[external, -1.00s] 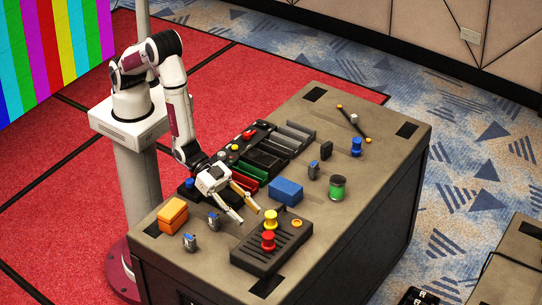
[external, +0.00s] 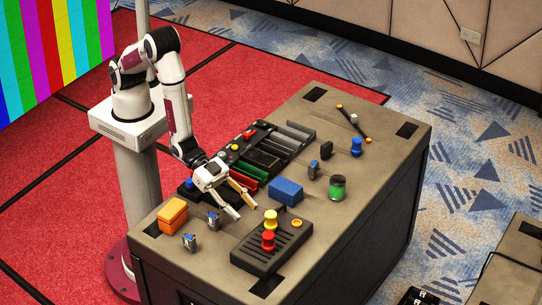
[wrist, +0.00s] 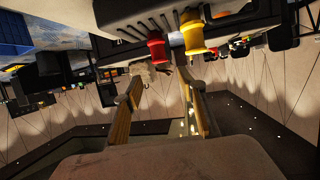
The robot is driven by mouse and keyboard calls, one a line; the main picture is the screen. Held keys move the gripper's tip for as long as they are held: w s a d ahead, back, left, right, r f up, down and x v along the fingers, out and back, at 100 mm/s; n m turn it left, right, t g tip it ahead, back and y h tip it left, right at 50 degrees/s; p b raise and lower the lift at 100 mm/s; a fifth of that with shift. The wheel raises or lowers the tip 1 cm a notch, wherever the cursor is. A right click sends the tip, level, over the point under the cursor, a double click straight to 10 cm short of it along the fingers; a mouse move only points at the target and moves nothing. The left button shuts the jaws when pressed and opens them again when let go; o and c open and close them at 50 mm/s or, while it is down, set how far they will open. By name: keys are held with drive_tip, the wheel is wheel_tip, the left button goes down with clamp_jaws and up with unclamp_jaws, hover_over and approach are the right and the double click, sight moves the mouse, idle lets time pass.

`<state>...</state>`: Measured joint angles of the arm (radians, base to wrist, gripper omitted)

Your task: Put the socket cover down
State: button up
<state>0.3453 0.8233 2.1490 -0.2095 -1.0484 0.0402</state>
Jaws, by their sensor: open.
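My gripper (external: 248,212) is open, its two fingers apart and pointing down towards the table (external: 345,235). In the wrist view the gripper (wrist: 162,84) shows two separate fingers and nothing clearly held between them. I cannot tell for certain which thing is the socket cover. Small grey-and-blue pieces stand on the table to the left of the gripper, one nearer the front (external: 190,242) and one closer to the fingers (external: 213,221). Similar small pieces stand farther back, one grey-blue (external: 313,170) and one dark (external: 326,150).
A dark slotted box (external: 262,256) with a yellow knob (external: 271,219) and a red knob (external: 268,240) lies just in front of the fingers. A blue block (external: 286,191) is to the right, an orange block (external: 172,215) to the left. The table's right side has free room.

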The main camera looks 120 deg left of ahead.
drive_tip(key=s+a+r+g, duration=0.2)
drive_tip(key=s+a+r, duration=0.35)
drive_tip(key=r, duration=0.45)
drive_tip(key=s+a+r+g, duration=0.2)
drive_tip(key=s+a+r, duration=0.2)
drive_tip(key=s+r, duration=0.4)
drive_tip(key=s+a+r+n+g+y, duration=0.1)
drive_tip(key=s+a, duration=0.3)
drive_tip(key=s, duration=0.9)
drive_tip(key=s+a+r+g+y, duration=0.1)
drive_tip(key=s+a+r+g, duration=0.2)
drive_tip(key=s, duration=1.1)
drive_tip(key=shift+s+a+r+n, duration=0.15)
drive_tip(key=shift+a+r+n, duration=0.25)
drive_tip(key=shift+a+r, duration=0.25)
drive_tip(key=shift+d+r, duration=0.1)
